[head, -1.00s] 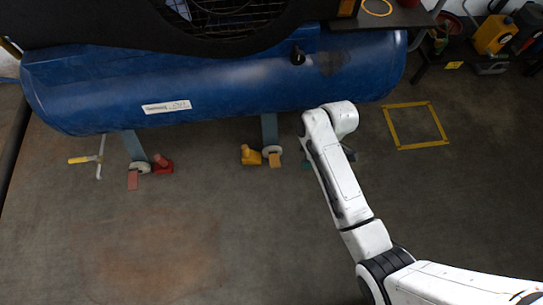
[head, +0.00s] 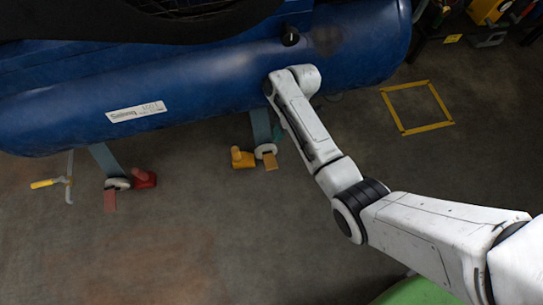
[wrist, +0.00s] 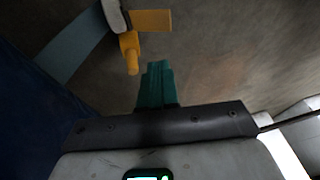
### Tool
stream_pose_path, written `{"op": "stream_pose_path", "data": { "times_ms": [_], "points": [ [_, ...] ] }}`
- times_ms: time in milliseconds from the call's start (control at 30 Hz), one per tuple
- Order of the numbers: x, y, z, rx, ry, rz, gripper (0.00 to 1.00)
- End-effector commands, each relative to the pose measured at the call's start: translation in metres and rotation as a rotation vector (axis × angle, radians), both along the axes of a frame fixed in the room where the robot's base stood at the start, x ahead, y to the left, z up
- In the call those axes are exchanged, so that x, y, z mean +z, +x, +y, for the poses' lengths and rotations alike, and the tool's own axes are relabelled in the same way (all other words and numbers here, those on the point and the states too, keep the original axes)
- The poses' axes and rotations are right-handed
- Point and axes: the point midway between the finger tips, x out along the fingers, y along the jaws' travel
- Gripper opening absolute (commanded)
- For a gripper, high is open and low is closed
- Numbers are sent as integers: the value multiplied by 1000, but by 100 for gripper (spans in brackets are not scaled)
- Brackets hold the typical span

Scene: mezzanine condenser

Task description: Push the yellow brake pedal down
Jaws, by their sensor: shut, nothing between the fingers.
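A flat yellow-orange pedal plate (head: 270,162) sticks out from a white caster at the foot of a blue-grey leg under the tank. In the wrist view the plate (wrist: 152,20) is at the top. Beside it is a yellow block with a rounded post (head: 242,158), also in the wrist view (wrist: 130,50). My gripper (wrist: 157,66) has teal fingers, shut and empty, pointing toward the yellow parts and apart from them in the picture. In the head view only a bit of teal (head: 277,135) shows beside my arm, close to that leg.
The blue tank (head: 180,85) hangs low over the legs. A second caster has a red plate (head: 110,200) and red block (head: 144,178). A yellow-handled valve (head: 45,184) is at left. Yellow tape (head: 428,128) marks a floor square. The floor in front is clear.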

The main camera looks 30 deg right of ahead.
Motion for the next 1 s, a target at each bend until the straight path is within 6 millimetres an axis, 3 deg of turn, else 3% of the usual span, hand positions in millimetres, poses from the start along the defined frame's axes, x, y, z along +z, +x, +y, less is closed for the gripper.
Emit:
{"op": "stream_pose_path", "data": {
  "times_ms": [267,700,1000],
  "points": [
    [-19,-1,5,0,0,1,0],
    [-100,-6,32,1,0,2,0],
    [-129,-20,37,-2,-1,1,0]
  ]
}}
